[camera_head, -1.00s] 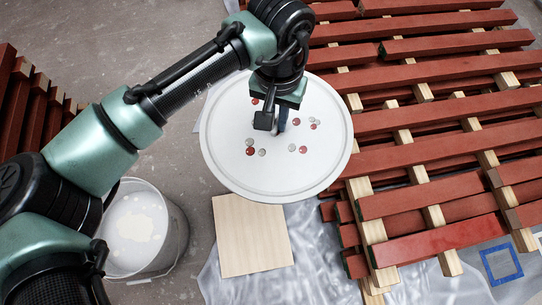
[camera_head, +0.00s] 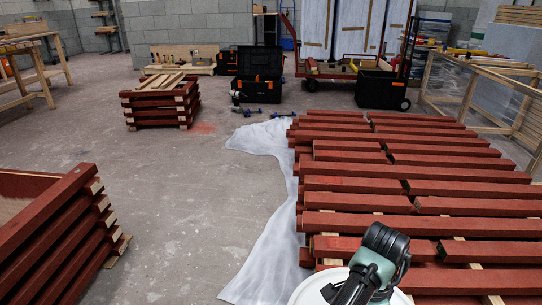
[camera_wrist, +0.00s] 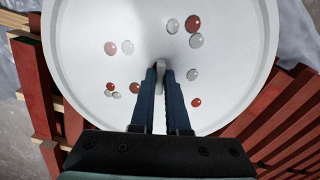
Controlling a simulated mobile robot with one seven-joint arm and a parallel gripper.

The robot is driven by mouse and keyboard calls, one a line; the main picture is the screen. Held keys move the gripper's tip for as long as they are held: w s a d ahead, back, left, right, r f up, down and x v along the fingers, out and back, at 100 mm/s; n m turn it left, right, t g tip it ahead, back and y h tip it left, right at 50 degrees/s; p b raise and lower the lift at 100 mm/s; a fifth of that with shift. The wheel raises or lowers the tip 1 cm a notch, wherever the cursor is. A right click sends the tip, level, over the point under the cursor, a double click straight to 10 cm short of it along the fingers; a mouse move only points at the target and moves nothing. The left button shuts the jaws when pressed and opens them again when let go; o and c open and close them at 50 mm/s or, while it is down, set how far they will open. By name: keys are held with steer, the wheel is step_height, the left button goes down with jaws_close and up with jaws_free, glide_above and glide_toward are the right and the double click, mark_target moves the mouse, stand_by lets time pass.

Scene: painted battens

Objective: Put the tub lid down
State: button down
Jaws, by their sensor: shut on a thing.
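The tub lid is a round white disc with a raised rim, and several small red and grey round pieces lie on it. It fills much of the wrist view (camera_wrist: 85,45), and only part of it shows at the bottom edge of the head view (camera_head: 308,290). My gripper (camera_wrist: 162,75) is shut on a small grey grip at the lid's middle. In the head view my wrist covers the fingers. The lid is at the near end of the red battens. The tub is not in view now.
Red battens (camera_head: 360,186) lie in rows on pale bearers at right. A pale sheet (camera_head: 262,220) covers floor beside them. Stacked red battens stand at left (camera_head: 60,230) and farther back (camera_head: 160,100). Black toolboxes (camera_head: 260,75) stand behind. The grey floor (camera_head: 185,225) between is clear.

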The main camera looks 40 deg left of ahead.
steer(key=s+a+f+m+b, duration=0.1)
steer(key=s+a+f+b, duration=0.3)
steer(key=s+f, duration=1)
steer(key=s+a+f+m+b, duration=0.2)
steer(key=s+a+f, duration=0.4)
steer(key=s+f, duration=0.8)
steer(key=f+b, duration=0.2)
steer(key=f, duration=0.1)
steer(key=f+b, duration=0.2)
steer(key=f, duration=0.1)
steer(key=w+f+b, duration=0.1)
steer(key=f+b, duration=0.2)
steer(key=f, duration=0.1)
steer(key=shift+a, duration=0.1)
steer(key=shift+f, duration=0.15)
steer(key=c, duration=0.9)
jaws_free()
step_height(320, 180, up, 12)
steer(key=p, duration=0.8)
steer(key=shift+r+p, duration=0.2)
steer(key=shift+p, duration=0.2)
